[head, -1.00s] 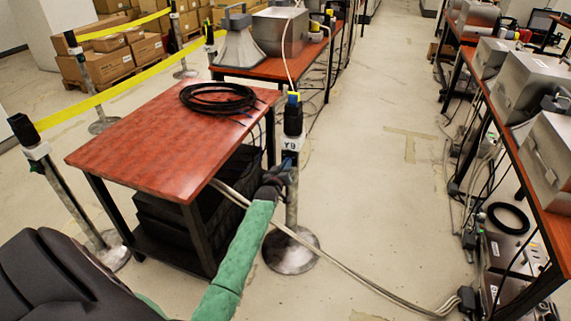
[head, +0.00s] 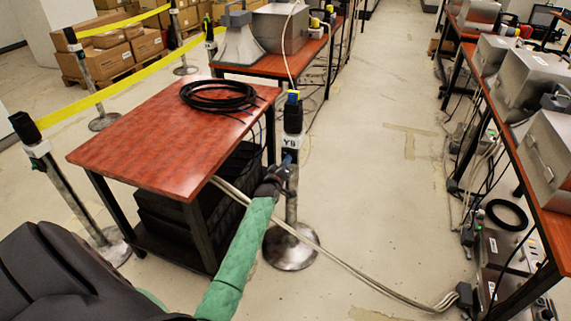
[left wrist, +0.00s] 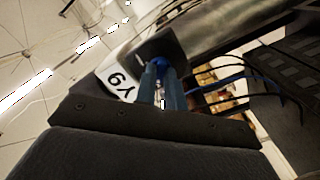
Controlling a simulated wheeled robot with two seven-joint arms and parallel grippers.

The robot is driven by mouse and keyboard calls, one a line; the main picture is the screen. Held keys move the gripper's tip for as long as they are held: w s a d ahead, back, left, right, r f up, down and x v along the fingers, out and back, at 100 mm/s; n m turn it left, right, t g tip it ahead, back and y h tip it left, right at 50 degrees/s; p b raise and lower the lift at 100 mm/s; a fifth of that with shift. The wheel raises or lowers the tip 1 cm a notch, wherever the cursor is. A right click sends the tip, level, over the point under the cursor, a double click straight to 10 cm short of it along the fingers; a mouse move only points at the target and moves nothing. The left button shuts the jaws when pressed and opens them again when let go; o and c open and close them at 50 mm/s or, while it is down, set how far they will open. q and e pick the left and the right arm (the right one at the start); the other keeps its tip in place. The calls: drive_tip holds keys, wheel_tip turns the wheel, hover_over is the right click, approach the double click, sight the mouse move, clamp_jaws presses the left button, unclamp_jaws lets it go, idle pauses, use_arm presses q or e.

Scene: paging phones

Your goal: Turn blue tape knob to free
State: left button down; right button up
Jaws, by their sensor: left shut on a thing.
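A dark barrier post (head: 291,215) stands upright on a round base beside the red table. My left gripper (head: 288,163) is at the post, just below the label. In the left wrist view the label (left wrist: 119,88) lies beside the fingers. There a blue knob (left wrist: 159,63) sits between the fingertips of my left gripper (left wrist: 163,76), which is shut on it. The fingers hide part of the knob, and I cannot tell its turn setting. My right gripper is out of view.
The red table (head: 140,140) holds a coil of black cable (head: 217,97) left of the post. Pale cables (head: 350,270) run across the floor past the post's base. Another barrier post (head: 60,185) carries yellow tape (head: 90,100). The aisle to the right is mostly clear.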

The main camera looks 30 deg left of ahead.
use_arm(q)
drive_tip(key=shift+r, duration=0.1)
drive_tip(key=c, duration=1.5)
unclamp_jaws()
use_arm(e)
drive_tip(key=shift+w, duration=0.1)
